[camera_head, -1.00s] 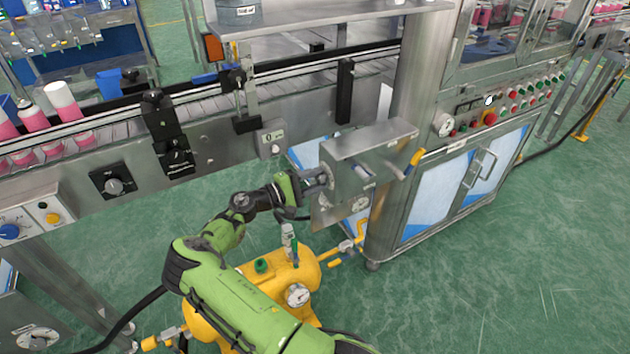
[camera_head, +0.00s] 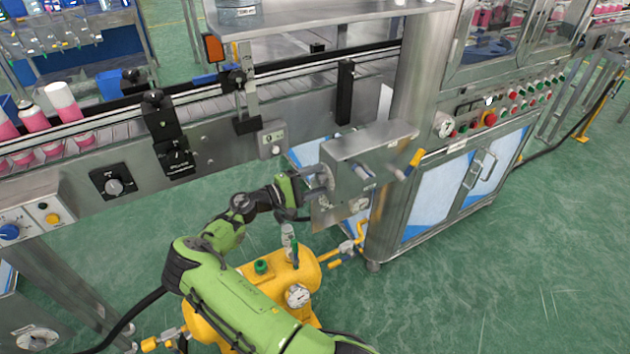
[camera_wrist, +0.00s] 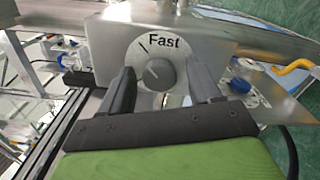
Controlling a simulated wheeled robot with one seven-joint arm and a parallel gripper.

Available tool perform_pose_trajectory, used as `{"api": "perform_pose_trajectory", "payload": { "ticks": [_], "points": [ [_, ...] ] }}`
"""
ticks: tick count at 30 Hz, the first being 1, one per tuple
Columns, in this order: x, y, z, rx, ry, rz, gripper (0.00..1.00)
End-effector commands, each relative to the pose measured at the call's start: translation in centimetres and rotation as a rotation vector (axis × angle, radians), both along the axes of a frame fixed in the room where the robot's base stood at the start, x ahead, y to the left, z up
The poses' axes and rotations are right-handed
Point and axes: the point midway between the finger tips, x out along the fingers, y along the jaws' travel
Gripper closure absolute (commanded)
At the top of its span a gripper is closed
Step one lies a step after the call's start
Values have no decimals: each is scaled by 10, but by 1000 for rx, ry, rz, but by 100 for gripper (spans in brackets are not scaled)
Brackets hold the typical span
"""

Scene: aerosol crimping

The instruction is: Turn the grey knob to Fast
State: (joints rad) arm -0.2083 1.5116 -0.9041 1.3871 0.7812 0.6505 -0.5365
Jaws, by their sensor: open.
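The grey knob (camera_wrist: 160,73) sits on a round pale plate with a black "Fast" label (camera_wrist: 164,43) at its upper right. The knob's faint pointer line seems to lean to the upper left, roughly toward a black tick; its exact angle is hard to tell. In the wrist view my gripper (camera_wrist: 161,68) is open, with one finger on each side of the knob and visible gaps to it. In the head view my gripper (camera_head: 303,190) is at the left face of the steel box (camera_head: 370,146); the knob is not clearly visible there.
A yellow tank (camera_head: 298,275) with a gauge stands below my arm. The conveyor (camera_head: 200,110) runs behind, with a steel cabinet (camera_head: 430,195) to the right. Green floor is clear at the lower right.

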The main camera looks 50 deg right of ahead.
Motion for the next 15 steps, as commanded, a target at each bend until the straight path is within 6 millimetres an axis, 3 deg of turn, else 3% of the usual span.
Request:
{"api": "perform_pose_trajectory", "payload": {
  "ticks": [5, 15],
  "points": [
    [4, 9, 1, 0, 1, 2, 37],
    [32, 96, 2, -2, 0, 8, 37]
  ]
}}
